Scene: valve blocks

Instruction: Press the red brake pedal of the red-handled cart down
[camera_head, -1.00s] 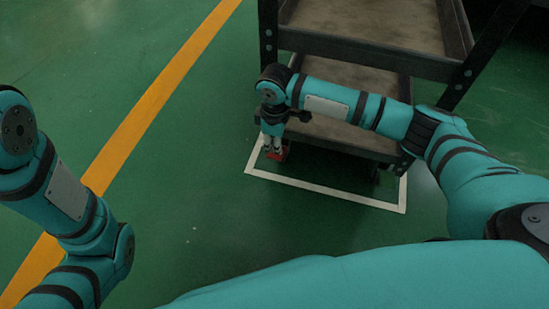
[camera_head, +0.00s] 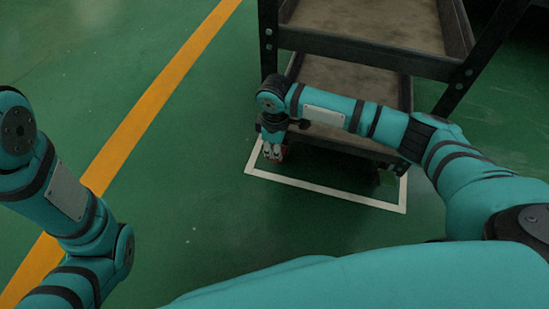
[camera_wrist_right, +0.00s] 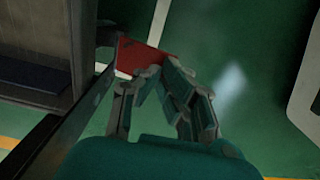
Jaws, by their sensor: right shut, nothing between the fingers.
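The red brake pedal (camera_wrist_right: 138,55) shows in the right wrist view as a flat red plate beyond my fingertips, at the edge of the cart. In the head view only a trace of red shows, as my right gripper (camera_head: 272,156) covers most of it. That gripper points down at the lower near-left corner of the cart (camera_head: 365,77). It is shut and empty, and in the right wrist view its fingertips (camera_wrist_right: 153,74) overlap the pedal's near edge. I cannot tell whether they touch it or how far the pedal is tilted. My left gripper is out of view; the cart's handle is not seen.
The cart has dark shelves and black uprights. A white floor outline (camera_head: 330,190) runs around its near end. A yellow line (camera_head: 140,125) crosses the green floor on the left. The floor in front of the cart is open.

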